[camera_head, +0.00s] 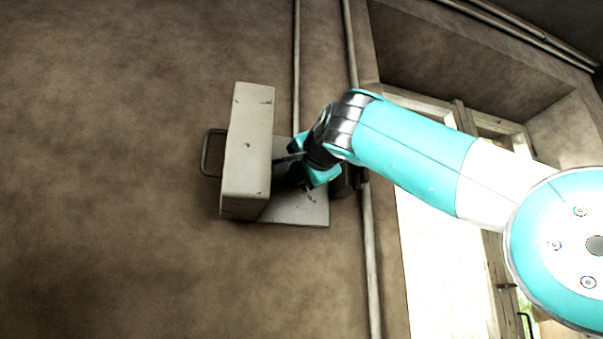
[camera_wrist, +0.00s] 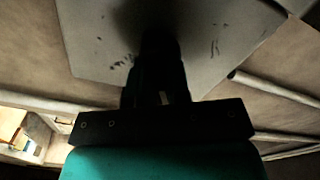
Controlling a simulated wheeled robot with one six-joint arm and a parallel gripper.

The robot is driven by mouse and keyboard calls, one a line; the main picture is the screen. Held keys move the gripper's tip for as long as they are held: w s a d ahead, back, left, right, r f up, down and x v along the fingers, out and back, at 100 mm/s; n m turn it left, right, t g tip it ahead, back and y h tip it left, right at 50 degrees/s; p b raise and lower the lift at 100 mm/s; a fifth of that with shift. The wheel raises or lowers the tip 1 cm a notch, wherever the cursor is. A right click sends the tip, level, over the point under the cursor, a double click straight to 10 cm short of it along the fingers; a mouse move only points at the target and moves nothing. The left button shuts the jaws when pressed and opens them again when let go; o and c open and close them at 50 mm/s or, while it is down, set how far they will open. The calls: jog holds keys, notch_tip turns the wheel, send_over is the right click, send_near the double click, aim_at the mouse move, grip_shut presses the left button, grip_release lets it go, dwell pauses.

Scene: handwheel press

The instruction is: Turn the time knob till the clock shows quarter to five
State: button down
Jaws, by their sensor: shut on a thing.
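A pale, worn metal box (camera_head: 248,150) stands out from the wall in the head view, with a flat pale plate (camera_head: 300,212) beside it on the right. My gripper (camera_head: 290,168) is at this plate, right of the box. In the wrist view, my gripper (camera_wrist: 158,75) is shut on a small dark thing in front of the plate (camera_wrist: 105,50), taken to be the time knob (camera_wrist: 159,42). Deep shadow and the fingers hide most of the knob. No clock face or hands show in either view, so the time shown cannot be read.
A dark wire handle (camera_head: 207,153) sticks out left of the box. Pipes (camera_head: 368,250) run up the brown wall (camera_head: 110,170) close to the right of the plate. A bright window (camera_head: 440,270) is further right. The wall on the left is clear.

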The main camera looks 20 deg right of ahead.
dwell(0.4)
jog(key=c, duration=1.1)
grip_release()
jog(key=shift+d, duration=0.1)
